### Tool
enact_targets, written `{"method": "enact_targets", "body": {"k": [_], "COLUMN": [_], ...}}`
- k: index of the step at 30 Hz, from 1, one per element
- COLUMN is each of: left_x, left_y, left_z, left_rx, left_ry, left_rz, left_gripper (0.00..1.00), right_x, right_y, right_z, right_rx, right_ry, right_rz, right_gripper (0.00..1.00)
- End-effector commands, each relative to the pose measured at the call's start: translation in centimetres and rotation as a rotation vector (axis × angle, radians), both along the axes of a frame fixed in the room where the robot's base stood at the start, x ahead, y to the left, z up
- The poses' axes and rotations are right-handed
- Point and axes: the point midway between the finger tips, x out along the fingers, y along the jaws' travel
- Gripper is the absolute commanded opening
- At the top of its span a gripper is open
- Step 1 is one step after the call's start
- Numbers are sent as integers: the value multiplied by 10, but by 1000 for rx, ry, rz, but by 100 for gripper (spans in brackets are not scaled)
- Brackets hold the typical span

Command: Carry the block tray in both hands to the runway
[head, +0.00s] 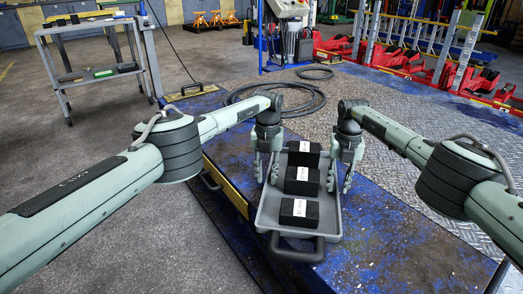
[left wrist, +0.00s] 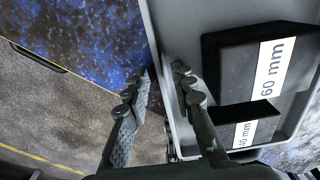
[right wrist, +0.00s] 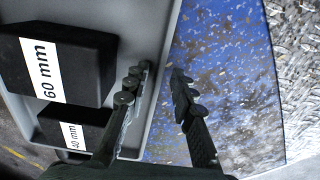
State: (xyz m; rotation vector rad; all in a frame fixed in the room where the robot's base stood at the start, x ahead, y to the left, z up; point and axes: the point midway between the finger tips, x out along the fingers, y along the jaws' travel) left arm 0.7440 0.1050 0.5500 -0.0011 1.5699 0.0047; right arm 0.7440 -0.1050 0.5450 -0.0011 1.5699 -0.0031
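The grey block tray (head: 327,226) is on the worn blue platform (head: 375,250). It holds three black blocks in a row: a near one (head: 299,212), a middle one (head: 302,181) and a far one (head: 303,154). The wrist views show labels on a 60 mm block (left wrist: 255,65) and a 40 mm block (right wrist: 75,128). My left gripper (head: 266,182) straddles the tray's left wall, one finger inside and one outside. My right gripper (head: 339,190) straddles the right wall likewise. Both look open, with gaps beside the wall. Fingertip contact is unclear.
A dark handle (head: 297,248) sticks out of the tray's near end. A black hose (head: 285,103) lies coiled beyond the platform. A grey trolley (head: 92,73) stands at the back left. Red lifting equipment (head: 400,62) stands at the back right. Diamond plate (head: 405,180) lies right of the tray.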

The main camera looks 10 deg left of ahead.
Motion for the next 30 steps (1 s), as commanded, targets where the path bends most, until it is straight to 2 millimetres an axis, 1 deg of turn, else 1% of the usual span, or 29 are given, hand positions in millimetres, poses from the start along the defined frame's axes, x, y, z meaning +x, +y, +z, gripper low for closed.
{"method": "enact_targets", "body": {"k": [13, 17, 20, 27, 30], "left_x": [0, 1, 1, 1, 0], "left_y": [-2, -1, -1, -1, -1], "left_z": [0, 8, 24, 76, 94], "left_rx": [-3, -3, -3, -2, -2], "left_ry": [0, -2, -3, -3, -2], "left_rz": [-2, -2, -3, -2, -2], "left_gripper": [26, 26, 26, 26, 26], "right_x": [0, 0, 0, 0, 0], "right_y": [2, 2, 2, 2, 2], "right_z": [0, 0, 0, 0, 0], "right_rx": [3, 3, 3, 3, 3], "right_ry": [0, 0, 0, 0, 0], "right_rz": [2, 2, 2, 2, 2], "right_gripper": [26, 26, 26, 26, 26]}}
